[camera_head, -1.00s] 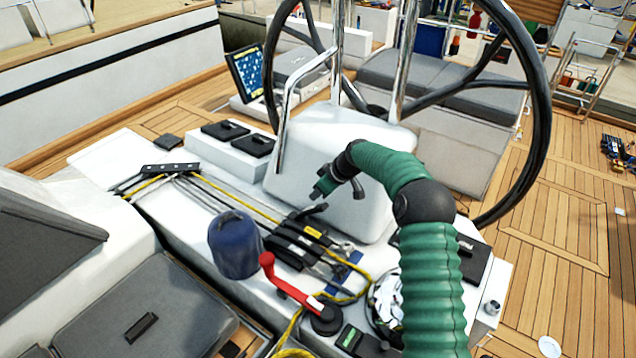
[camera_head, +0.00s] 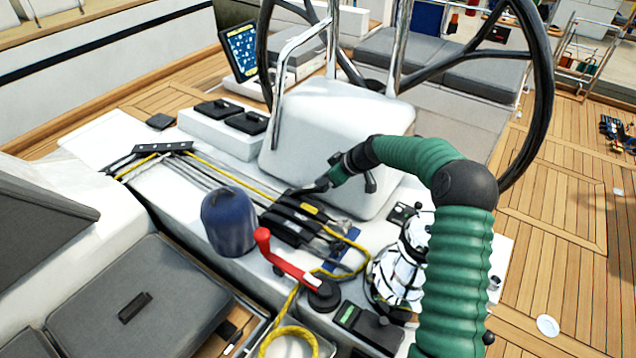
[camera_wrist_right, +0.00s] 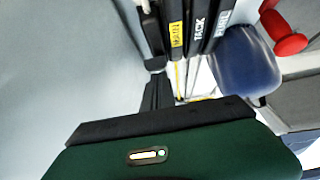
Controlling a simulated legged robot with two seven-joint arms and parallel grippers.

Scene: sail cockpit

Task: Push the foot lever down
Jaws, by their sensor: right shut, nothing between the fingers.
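A bank of black rope clutch levers (camera_head: 292,222) sits on the white cockpit console, with ropes running through it. My right gripper (camera_head: 320,186) is shut and empty at the far edge of the bank, close to a dark lever end; contact is unclear. Its narrow fingers (camera_wrist_right: 158,92) point toward the bank in the wrist view. My left gripper is not in view.
A blue winch cover (camera_head: 228,222) and a red-handled crank (camera_head: 285,262) stand in front of the bank. A chrome winch (camera_head: 398,272) is right of it. The white pedestal (camera_head: 335,135) and steering wheel (camera_head: 540,100) rise behind. Yellow rope (camera_head: 290,335) lies at the front.

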